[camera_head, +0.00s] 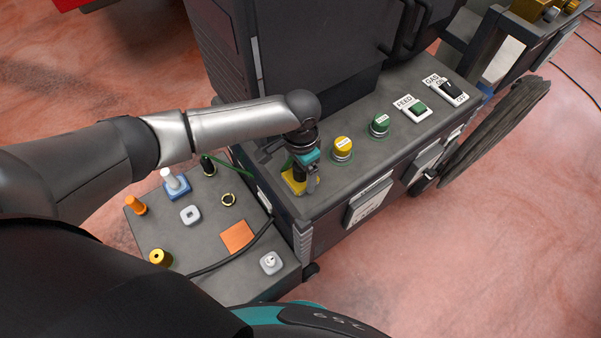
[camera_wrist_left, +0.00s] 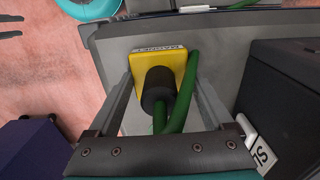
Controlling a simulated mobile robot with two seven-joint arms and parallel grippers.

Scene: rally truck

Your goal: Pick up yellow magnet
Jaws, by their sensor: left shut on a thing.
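The yellow magnet (camera_head: 293,186) sits at the near left corner of the grey machine top, mostly hidden under my left gripper (camera_head: 302,178) in the head view. In the left wrist view the magnet (camera_wrist_left: 157,63) is a yellow block with a label at its far edge, a black knob on top and a green cable running from it. My left gripper (camera_wrist_left: 158,85) has one finger along each side of the magnet and is shut on it. The magnet appears to be resting on the machine top. My right gripper is not in view.
A yellow button (camera_head: 343,147), a green button (camera_head: 380,124) and labelled switches (camera_head: 417,110) line the machine top to the right. A lower grey box (camera_head: 210,245) with several knobs and an orange square (camera_head: 237,237) stands at left. The green cable (camera_head: 233,167) crosses behind it.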

